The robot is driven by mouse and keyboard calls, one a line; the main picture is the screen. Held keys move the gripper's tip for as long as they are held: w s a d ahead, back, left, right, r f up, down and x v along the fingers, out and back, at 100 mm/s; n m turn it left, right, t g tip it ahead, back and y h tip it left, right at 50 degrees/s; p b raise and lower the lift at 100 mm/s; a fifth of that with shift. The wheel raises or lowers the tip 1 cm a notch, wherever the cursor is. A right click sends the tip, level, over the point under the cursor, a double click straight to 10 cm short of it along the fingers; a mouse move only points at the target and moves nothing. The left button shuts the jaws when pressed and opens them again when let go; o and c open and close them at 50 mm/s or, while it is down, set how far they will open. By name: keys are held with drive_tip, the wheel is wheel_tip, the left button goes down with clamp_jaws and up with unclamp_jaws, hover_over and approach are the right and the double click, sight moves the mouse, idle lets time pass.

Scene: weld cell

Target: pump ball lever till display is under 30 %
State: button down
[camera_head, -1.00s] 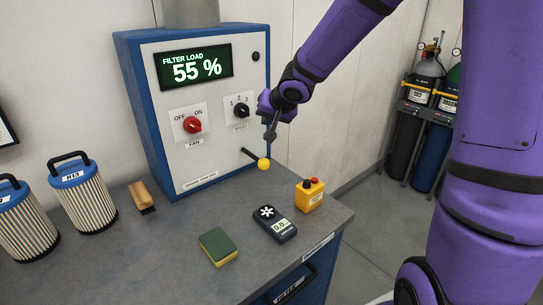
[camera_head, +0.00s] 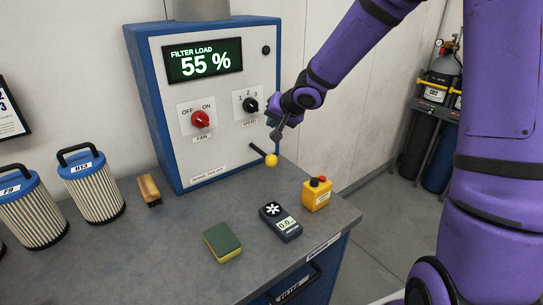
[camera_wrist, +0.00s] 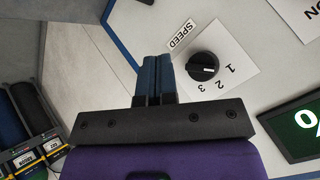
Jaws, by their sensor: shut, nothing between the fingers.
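The ball lever is a dark rod with a yellow ball (camera_head: 271,160), sticking out low on the right of the cabinet front in the head view. The display (camera_head: 205,62) at the top of the cabinet reads "FILTER LOAD 55 %". Part of it shows at the right of the wrist view (camera_wrist: 302,128). My gripper (camera_head: 275,136) is shut and empty, just above the ball, apparently apart from it. In the wrist view its fingers (camera_wrist: 157,60) lie together beside the speed knob (camera_wrist: 203,67); the ball is not visible there.
The red fan knob (camera_head: 200,119) is on the cabinet front. On the bench are a yellow button box (camera_head: 316,196), a handheld meter (camera_head: 281,222), a sponge (camera_head: 222,242), a brush (camera_head: 149,189) and filter cartridges (camera_head: 93,192). Gas bottles stand behind at right.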

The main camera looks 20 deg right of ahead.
approach(262, 153)
drive_tip(key=shift+w+a+f, duration=0.1)
drive_tip(key=shift+w+f, duration=0.25)
drive_tip(key=shift+w, duration=0.25)
drive_tip(key=shift+w+a+f, duration=0.15)
drive_tip(key=shift+w+f, duration=0.2)
drive_tip(key=shift+w, duration=0.25)
drive_tip(key=shift+f, duration=0.1)
idle(1.5)
drive_tip(key=shift+f, duration=0.3)
